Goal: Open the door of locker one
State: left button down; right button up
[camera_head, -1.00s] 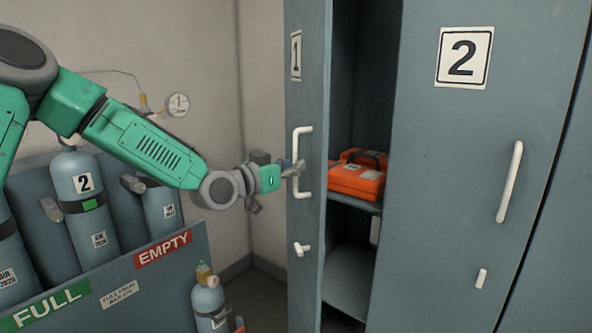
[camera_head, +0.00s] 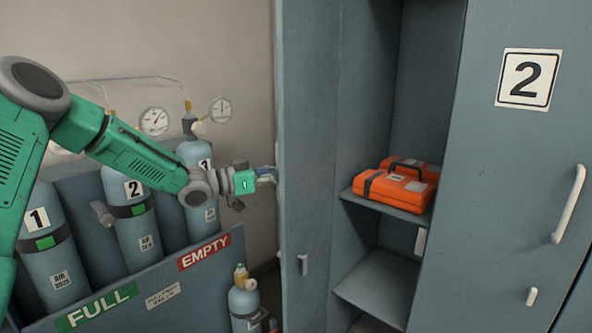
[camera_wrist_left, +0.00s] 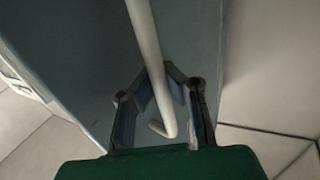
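The door of locker one (camera_head: 308,130) stands wide open, swung out to the left and seen nearly along its inner face. Its outer face, number label and handle are hidden in the head view. My left gripper (camera_head: 272,174) is at the door's outer side, its tips partly hidden by the door edge. In the left wrist view the white bar handle (camera_wrist_left: 143,40) runs between the fingers of my left gripper (camera_wrist_left: 162,85), which close in around it near its bent end. My right gripper is not in view.
Inside the locker, orange cases (camera_head: 398,188) lie on a shelf (camera_head: 395,208). Locker two's door (camera_head: 490,170) is shut, on the right. Gas cylinders (camera_head: 130,215) stand in a rack (camera_head: 205,285) on the left, with a small cylinder (camera_head: 243,303) near the door.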

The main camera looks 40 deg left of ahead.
pick_arm(q)
jog(key=w+a+m+g+h, duration=0.1)
jog(key=a+m+g+h, duration=0.1)
jog(key=a, duration=0.7)
jog(key=shift+a+f+h, duration=0.15)
jog(key=shift+f+h, duration=0.2)
jog(key=shift+h, duration=0.05)
jog(key=c, duration=1.8)
grip_release()
jog(key=shift+o, duration=1.1)
jog(key=shift+s+a+r, duration=0.1)
jog(key=shift+a, duration=0.2)
